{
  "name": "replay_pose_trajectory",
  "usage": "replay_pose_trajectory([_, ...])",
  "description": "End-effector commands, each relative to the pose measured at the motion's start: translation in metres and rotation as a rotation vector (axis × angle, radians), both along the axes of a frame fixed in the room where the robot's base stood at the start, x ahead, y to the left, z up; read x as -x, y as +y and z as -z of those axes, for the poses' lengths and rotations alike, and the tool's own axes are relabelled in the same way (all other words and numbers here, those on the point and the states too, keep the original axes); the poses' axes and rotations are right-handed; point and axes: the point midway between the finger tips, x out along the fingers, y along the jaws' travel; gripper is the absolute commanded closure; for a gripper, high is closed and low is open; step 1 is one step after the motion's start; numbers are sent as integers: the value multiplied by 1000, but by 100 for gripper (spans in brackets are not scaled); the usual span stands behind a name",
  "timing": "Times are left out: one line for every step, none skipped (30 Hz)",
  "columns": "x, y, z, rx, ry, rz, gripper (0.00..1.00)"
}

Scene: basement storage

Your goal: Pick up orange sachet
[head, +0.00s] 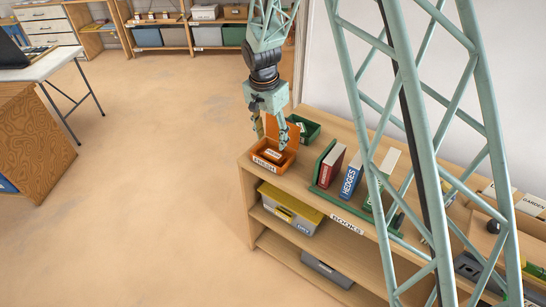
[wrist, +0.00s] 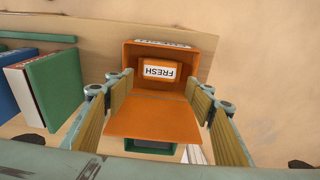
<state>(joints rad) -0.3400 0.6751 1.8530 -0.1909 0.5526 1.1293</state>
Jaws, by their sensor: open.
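The orange sachet (wrist: 147,81) lies inside an open orange box (wrist: 187,52) and carries a white label reading FRESH, upside down in the wrist view. In the head view the orange box (head: 268,167) sits on the near left end of the shelf top, with a white label on its front. An orange panel (wrist: 158,112) rises at the box's back, like an open lid. My gripper (head: 271,143) points down over the box. In the wrist view its fingers (wrist: 160,88) are wide apart, one on each side of the box and panel, with nothing held.
A green tray (head: 304,129) stands right behind the orange box. A green book holder (head: 321,168) with a red book (head: 331,166) and a blue book (head: 350,178) stands to the right on the wooden shelf (head: 255,187).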

Motion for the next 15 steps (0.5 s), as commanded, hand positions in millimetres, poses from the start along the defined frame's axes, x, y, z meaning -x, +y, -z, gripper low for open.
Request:
replay_pose_trajectory([0, -1, 7, 1, 2, 0, 50])
replay_pose_trajectory([0, -1, 10, 1, 2, 0, 50])
replay_pose_trajectory([-1, -1, 14, 1, 2, 1, 50])
replay_pose_trajectory([-1, -1, 17, 0, 1, 1, 50])
replay_pose_trajectory([-1, -1, 19, 0, 1, 1, 50])
replay_pose_trajectory([-2, -1, 21, -1, 1, 1, 50])
replay_pose_trajectory([-2, -1, 22, 0, 0, 1, 50])
replay_pose_trajectory([-2, -2, 23, 0, 0, 1, 50])
replay_pose_trajectory([-2, -2, 24, 0, 0, 1, 50])
replay_pose_trajectory([-2, -2, 24, 0, 0, 1, 50])
replay_pose_trajectory([-2, -2, 24, 0, 0, 1, 50])
replay_pose_trajectory([-2, -2, 24, 0, 0, 1, 50])
replay_pose_trajectory([-2, -2, 24, 0, 0, 1, 50])
replay_pose_trajectory([-2, -2, 24, 0, 0, 0, 50])
replay_pose_trajectory([-2, -2, 24, 0, 0, 0, 50])
